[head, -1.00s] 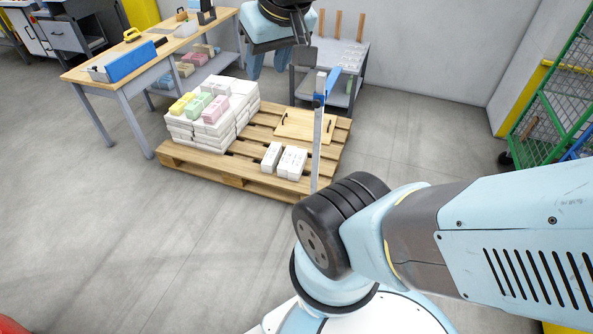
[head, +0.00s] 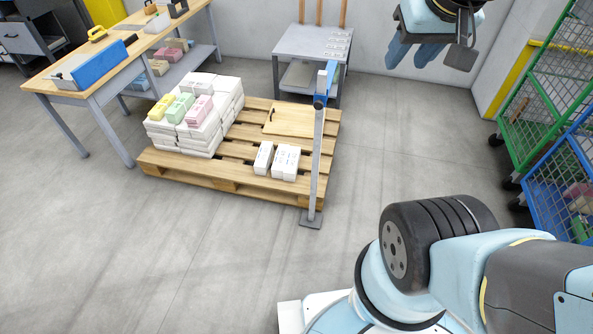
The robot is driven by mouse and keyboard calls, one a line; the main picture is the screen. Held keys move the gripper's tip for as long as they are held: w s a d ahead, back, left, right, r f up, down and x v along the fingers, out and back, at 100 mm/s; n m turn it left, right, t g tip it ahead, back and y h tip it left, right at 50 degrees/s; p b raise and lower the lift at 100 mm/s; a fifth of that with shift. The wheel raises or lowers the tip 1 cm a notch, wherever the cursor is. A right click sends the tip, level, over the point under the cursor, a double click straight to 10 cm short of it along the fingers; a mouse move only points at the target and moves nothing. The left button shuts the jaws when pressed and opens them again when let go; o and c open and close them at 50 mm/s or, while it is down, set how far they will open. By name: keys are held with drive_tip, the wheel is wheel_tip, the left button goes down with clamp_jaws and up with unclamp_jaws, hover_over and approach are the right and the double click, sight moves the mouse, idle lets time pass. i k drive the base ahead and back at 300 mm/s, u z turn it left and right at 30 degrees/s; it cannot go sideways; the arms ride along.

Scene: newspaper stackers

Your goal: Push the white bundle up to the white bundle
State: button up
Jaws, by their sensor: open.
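White bundles stand on the wooden pallet (head: 222,178), near its front right. A single white bundle (head: 263,157) is on the left. A white block that looks like two bundles side by side (head: 286,162) is to its right, with a narrow gap between. A large stack of white bundles (head: 190,141) fills the pallet's left end, topped by yellow (head: 162,106), green (head: 180,107) and pink (head: 199,110) bundles. My gripper (head: 414,54) is at the upper right, open and empty, raised and well to the right of the pallet. It touches no bundle.
A grey post with a blue top (head: 317,150) stands at the pallet's right front corner, close to the small bundles. A flat wooden board with a handle (head: 288,121) lies behind them. A workbench (head: 88,86), grey table (head: 312,45) and green cage (head: 545,100) stand around. Floor in front is clear.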

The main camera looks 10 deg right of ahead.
sight(292, 161)
drive_tip(key=z, duration=0.1)
drive_tip(key=i, duration=1)
drive_tip(key=u, duration=0.05)
